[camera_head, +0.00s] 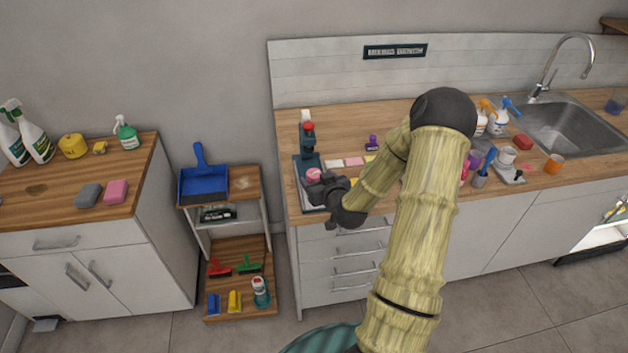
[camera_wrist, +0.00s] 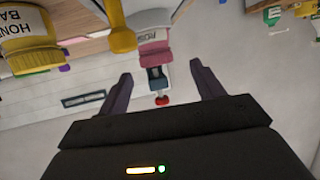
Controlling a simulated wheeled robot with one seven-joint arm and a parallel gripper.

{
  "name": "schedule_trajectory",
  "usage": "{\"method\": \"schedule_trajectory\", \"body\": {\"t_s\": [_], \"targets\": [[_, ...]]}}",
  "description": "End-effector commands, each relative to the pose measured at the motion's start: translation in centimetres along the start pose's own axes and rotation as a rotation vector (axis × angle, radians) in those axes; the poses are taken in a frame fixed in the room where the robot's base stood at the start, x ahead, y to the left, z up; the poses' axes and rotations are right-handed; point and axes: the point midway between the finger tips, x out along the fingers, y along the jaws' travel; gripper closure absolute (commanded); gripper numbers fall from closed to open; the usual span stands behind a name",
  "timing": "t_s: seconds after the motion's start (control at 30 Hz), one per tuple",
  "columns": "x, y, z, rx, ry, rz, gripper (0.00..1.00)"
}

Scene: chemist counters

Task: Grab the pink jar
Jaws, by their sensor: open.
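The pink jar (camera_head: 313,175) stands at the left end of the wooden counter, at the foot of a dark device with a red top. In the wrist view the jar (camera_wrist: 154,38) appears upside down, with a partly readable label. My gripper (camera_head: 326,188) is close beside the jar in the head view, and its dark body partly covers that spot. In the wrist view my gripper (camera_wrist: 160,70) is open, with the jar ahead, around the gap between the fingertips. I see no contact between fingers and jar.
The dark device (camera_head: 309,157) stands right behind the jar. In the wrist view a yellow labelled jar (camera_wrist: 28,42) and a yellow object (camera_wrist: 120,32) are left of the pink jar. Bottles and a sink (camera_head: 570,127) are farther right on the counter.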

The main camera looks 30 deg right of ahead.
Motion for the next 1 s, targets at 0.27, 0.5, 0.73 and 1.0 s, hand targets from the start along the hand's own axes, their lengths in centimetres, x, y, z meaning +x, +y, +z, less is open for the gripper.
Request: {"method": "schedule_trajectory", "body": {"t_s": [0.27,0.5,0.73,1.0], "targets": [[0.1,0.0,0.0,0.0,0.0,0.0,0.33],[2.2,0.3,-0.1,0.003,0.0,0.0,0.33],[4.9,0.4,0.1,0.001,0.0,-0.001,0.33],[5.2,0.4,0.2,-0.001,0.0,-0.001,0.33]]}}
